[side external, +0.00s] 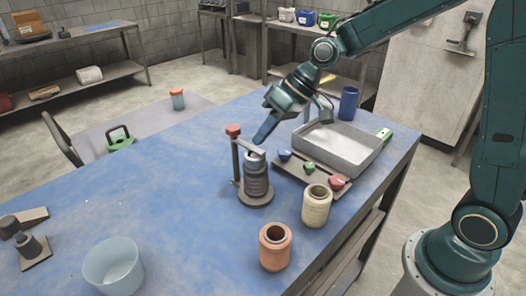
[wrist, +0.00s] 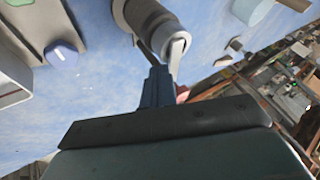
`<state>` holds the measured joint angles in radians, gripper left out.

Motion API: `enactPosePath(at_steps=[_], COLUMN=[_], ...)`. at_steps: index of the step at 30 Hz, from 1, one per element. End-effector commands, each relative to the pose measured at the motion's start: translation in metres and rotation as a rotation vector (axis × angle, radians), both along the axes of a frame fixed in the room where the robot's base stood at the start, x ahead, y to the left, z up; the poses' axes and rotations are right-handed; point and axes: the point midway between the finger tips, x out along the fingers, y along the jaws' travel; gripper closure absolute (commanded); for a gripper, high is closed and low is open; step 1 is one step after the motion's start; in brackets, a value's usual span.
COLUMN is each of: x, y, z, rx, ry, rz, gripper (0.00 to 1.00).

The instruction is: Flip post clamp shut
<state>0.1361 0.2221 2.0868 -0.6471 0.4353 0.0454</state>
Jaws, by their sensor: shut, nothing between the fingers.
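The post clamp has a thin upright post (side external: 236,162) with a red knob (side external: 233,130) on top and a pale grey arm (side external: 249,146) reaching over a dark ribbed tube (side external: 256,178). The tube stands upright on a round base (side external: 255,197). My gripper (side external: 261,139) is shut and empty, its blue fingertips close above the arm and tube top. In the wrist view, my fingertips (wrist: 158,78) are near the pale arm (wrist: 177,53) and the tube (wrist: 142,18). I cannot tell whether they touch or whether the arm is fully down.
A panel with blue, green and red knobs (side external: 310,168) lies right of the tube, before a grey tray (side external: 340,148). A clear bowl (side external: 113,267) is front left. The table's left middle is clear.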

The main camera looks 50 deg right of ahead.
Motion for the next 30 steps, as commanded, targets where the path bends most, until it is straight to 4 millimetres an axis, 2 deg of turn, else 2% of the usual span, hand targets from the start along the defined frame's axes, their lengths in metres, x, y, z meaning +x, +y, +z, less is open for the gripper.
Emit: enactPosePath(at_steps=[7,17,25,30], x=[-0.005,-0.006,-0.006,-0.006], y=[0.015,0.019,0.013,-0.002], z=[0.000,-0.001,-0.001,-0.001], rx=[0.001,0.004,0.004,0.000], ry=[0.000,0.002,0.004,0.003], rz=[0.003,0.009,0.008,-0.002], gripper=[1.00,1.00,1.00,1.00])
